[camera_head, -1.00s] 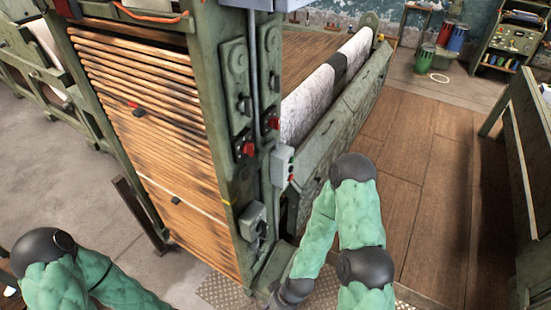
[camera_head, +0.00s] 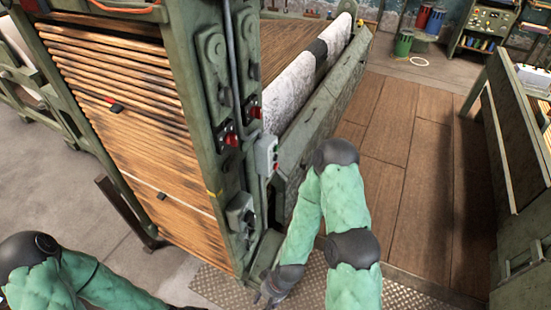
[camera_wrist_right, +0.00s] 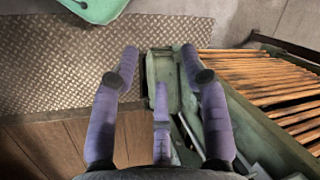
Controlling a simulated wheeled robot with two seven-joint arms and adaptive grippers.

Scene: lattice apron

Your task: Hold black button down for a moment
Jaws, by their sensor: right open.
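A small grey control box (camera_head: 266,155) is fixed to the green machine post, with a red spot low on its right side. A black button cannot be made out for certain; the box's buttons are too small to tell. My right gripper (camera_head: 268,294) is low beside the foot of the post, below the box, and small in the head view. In the right wrist view my right gripper (camera_wrist_right: 162,72) is open and empty, its fingers apart above the green machine foot (camera_wrist_right: 163,85). My left arm shows at lower left, its gripper outside the picture.
The green post (camera_head: 215,110) carries red switches (camera_head: 229,136) and a grey box (camera_head: 240,212) lower down. Wooden slats (camera_head: 150,130) fill the machine front. A tread plate (camera_head: 215,285) lies at its foot. The plank floor (camera_head: 400,150) to the right is clear.

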